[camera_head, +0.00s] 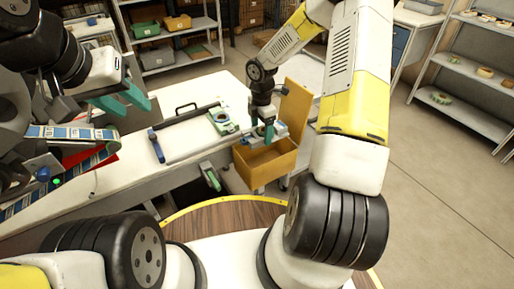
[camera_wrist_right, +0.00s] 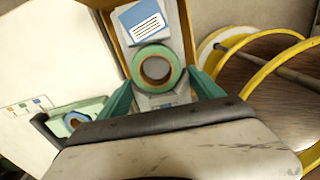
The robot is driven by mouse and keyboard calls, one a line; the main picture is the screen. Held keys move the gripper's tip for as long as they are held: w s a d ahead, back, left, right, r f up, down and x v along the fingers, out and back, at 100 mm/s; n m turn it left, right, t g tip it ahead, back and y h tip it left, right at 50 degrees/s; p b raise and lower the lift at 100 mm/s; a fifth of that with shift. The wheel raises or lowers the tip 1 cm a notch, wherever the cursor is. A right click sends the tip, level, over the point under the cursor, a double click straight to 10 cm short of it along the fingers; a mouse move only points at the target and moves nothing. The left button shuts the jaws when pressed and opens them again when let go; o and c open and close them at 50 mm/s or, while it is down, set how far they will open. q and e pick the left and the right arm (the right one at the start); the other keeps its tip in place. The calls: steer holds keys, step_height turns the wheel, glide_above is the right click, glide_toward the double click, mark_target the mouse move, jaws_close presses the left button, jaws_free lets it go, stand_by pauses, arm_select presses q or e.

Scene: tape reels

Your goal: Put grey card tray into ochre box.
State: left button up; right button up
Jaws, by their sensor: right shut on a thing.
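The grey card tray (camera_wrist_right: 178,97) carries a green tape ring and a blue-and-white card; it also shows small in the head view (camera_head: 281,130). My right gripper (camera_head: 264,134) is shut on it, with teal fingers on both sides in the right wrist view (camera_wrist_right: 163,92). It holds the tray over the mouth of the ochre box (camera_head: 265,172), whose lid stands up behind. The ochre walls also show in the right wrist view (camera_wrist_right: 112,37). Whether the tray touches the box is unclear. My left gripper (camera_head: 122,101) is open and empty at the upper left.
A green holder with a ring (camera_head: 222,121) lies on the white table (camera_head: 184,136), left of the box. A dark-handled bar (camera_head: 185,128) lies beside it. A conveyor with blue cards (camera_head: 70,133) is at left. Shelves (camera_head: 470,65) stand at right.

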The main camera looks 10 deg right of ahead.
steer(key=shift+f, duration=0.35)
step_height(320, 180, down, 17)
steer(key=shift+w+f, duration=0.1)
steer(key=shift+f, duration=0.05)
steer(key=o, duration=1.3)
steer(key=shift+f, duration=0.15)
